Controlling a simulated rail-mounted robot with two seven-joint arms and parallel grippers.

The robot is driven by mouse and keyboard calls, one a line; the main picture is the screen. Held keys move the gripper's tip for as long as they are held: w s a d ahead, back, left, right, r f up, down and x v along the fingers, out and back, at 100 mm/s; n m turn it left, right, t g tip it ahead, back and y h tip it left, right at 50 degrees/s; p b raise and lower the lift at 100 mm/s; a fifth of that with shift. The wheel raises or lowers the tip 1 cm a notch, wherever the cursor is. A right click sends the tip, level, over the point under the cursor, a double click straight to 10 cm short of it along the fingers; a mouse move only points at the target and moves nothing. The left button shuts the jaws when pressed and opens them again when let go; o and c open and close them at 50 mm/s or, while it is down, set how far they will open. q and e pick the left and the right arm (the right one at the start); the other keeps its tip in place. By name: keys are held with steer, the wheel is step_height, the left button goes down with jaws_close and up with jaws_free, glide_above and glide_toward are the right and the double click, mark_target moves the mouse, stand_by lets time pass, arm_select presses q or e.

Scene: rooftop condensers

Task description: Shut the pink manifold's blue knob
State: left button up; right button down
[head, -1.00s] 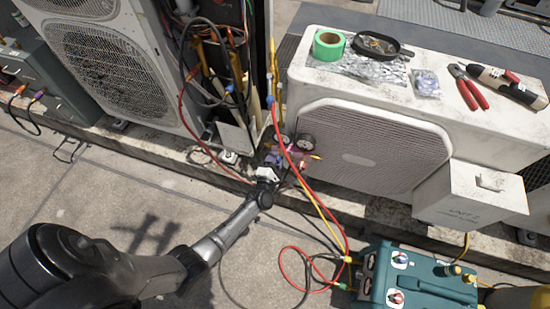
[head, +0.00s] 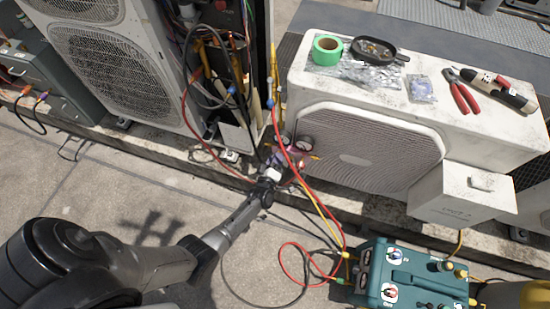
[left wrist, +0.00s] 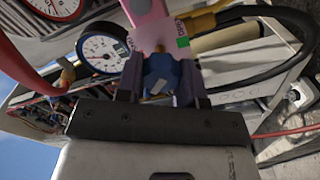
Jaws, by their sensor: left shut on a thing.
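The pink manifold (left wrist: 152,32) shows at the top centre of the left wrist view, with its blue knob (left wrist: 160,72) facing me. My left gripper (left wrist: 162,88) has one finger on each side of the blue knob and is shut on it. In the head view the manifold (head: 287,156) is small and partly hidden behind my left gripper (head: 272,170). Two round gauges sit on the manifold; one gauge (left wrist: 101,53) is clear in the wrist view. The knob's turn angle is hard to tell. My right gripper is not in view.
Red and yellow hoses (head: 307,192) run from the manifold to a teal machine (head: 412,280) at the front right. A white condenser (head: 365,160) stands behind, with tape, pliers and a tray on top. Open pavement (head: 110,185) lies at the left.

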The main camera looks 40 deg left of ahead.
arm_select(q)
steer(key=m+p, duration=0.1)
steer(key=m, duration=0.2)
steer(key=shift+r+m, duration=0.15)
steer(key=shift+m, duration=0.15)
steer(key=m, duration=0.3)
steer(key=shift+m+p, duration=0.3)
steer(key=shift+m, duration=0.8)
steer(key=o, duration=0.9)
steer(key=shift+d, duration=0.1)
steer(key=p+v, duration=0.4)
steer(key=v, duration=0.9)
steer(key=shift+s+d+p, duration=0.15)
steer(key=shift+s+p, duration=0.15)
steer(key=shift+s, duration=0.05)
